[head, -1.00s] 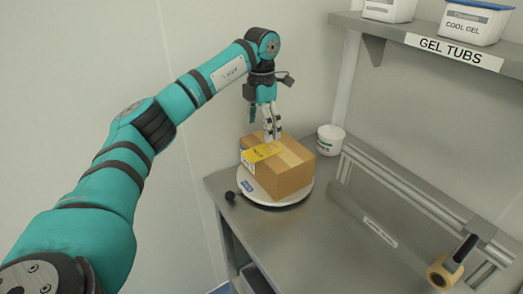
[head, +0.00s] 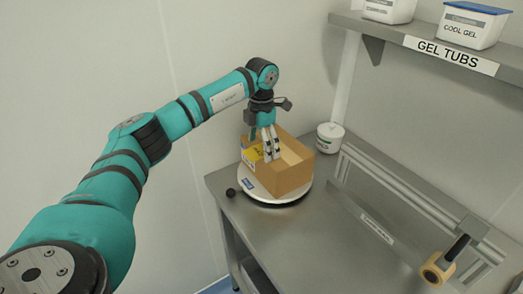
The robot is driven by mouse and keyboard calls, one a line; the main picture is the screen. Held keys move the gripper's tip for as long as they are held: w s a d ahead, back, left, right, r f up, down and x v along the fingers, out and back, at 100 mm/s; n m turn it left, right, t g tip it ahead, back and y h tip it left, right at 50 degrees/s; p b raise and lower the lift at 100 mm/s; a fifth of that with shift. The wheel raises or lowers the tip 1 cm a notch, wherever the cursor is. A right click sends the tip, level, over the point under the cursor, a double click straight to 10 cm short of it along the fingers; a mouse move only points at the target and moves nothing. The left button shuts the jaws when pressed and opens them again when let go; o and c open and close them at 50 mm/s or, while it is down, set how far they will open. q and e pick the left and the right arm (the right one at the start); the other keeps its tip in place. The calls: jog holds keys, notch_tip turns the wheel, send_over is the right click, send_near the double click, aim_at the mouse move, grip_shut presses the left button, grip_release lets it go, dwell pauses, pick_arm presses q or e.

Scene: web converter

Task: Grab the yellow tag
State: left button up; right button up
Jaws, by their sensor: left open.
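The yellow tag (head: 250,156) lies at the left side of the cardboard box's top, with a white part hanging over the left edge. The cardboard box (head: 291,178) sits on a round white turntable (head: 262,194) on the steel bench. My left gripper (head: 271,156) points down over the box top, open, with its fingertips at the tag's right end. The fingers hide part of the tag, and I cannot tell whether they touch it. My right gripper is not in view.
A white tub (head: 330,137) stands behind the box. A shelf (head: 400,38) with gel tubs (head: 472,26) is at upper right. A tape dispenser (head: 437,269) lies at the bench's right. The bench (head: 310,235) is clear in front of the turntable.

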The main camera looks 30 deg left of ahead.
pick_arm(q)
jog(key=shift+f, duration=0.25)
dwell(0.3)
jog(key=shift+s, duration=0.1)
jog(key=c, duration=1)
